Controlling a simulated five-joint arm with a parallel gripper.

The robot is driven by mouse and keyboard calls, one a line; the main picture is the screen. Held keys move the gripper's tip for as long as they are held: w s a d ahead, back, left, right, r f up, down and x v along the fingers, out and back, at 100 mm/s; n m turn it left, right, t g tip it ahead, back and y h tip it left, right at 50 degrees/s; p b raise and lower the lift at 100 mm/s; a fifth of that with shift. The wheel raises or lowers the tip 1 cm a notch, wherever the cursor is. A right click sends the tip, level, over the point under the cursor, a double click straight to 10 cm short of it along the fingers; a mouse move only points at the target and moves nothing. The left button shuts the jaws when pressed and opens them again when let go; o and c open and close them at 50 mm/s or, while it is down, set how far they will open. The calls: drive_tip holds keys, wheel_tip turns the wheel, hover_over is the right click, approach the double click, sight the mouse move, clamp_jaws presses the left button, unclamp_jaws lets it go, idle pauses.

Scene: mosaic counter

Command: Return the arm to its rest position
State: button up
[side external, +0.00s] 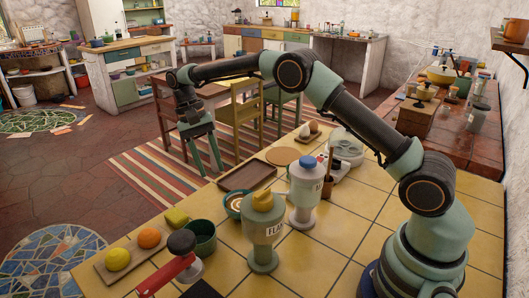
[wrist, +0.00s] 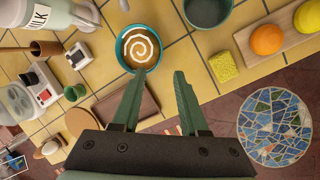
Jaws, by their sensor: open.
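My gripper (side external: 202,160) hangs from my raised, stretched-out arm in the side external view, fingers pointing down. It appears above the far side of the yellow tiled counter (side external: 330,236), with the striped rug behind it in the picture. In the wrist view my gripper (wrist: 156,98) shows its two green fingers spread apart, with nothing between them. Beyond the fingertips is a teal bowl (wrist: 139,47) with a white spiral on brown contents.
A brown tray (side external: 246,176), a flour canister (side external: 264,230) and a milk container (side external: 303,190) stand on the counter. A green cup (side external: 201,238), a yellow sponge (side external: 177,217) and a board with fruit (side external: 121,262) are at the left. A wooden chair (side external: 246,115) stands behind.

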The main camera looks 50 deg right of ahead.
idle(0.3)
drive_tip(key=s+d+r+n+t, duration=0.1)
drive_tip(key=s+r+n+t, duration=0.1)
drive_tip(key=s+r, duration=0.3)
drive_tip(key=s+d+r+n+t, duration=0.1)
drive_tip(key=s+r+n+t, duration=0.15)
drive_tip(key=r, duration=0.55)
drive_tip(key=s+d+n+t, duration=0.1)
drive_tip(key=s+t, duration=0.1)
drive_tip(key=s, duration=0.4)
drive_tip(key=s+d+f+n+t, duration=0.1)
drive_tip(key=s+n+t, duration=0.1)
drive_tip(key=s, duration=0.5)
drive_tip(key=shift+s+t, duration=0.2)
drive_tip(key=shift+t, duration=0.15)
drive_tip(key=shift+o, duration=0.5)
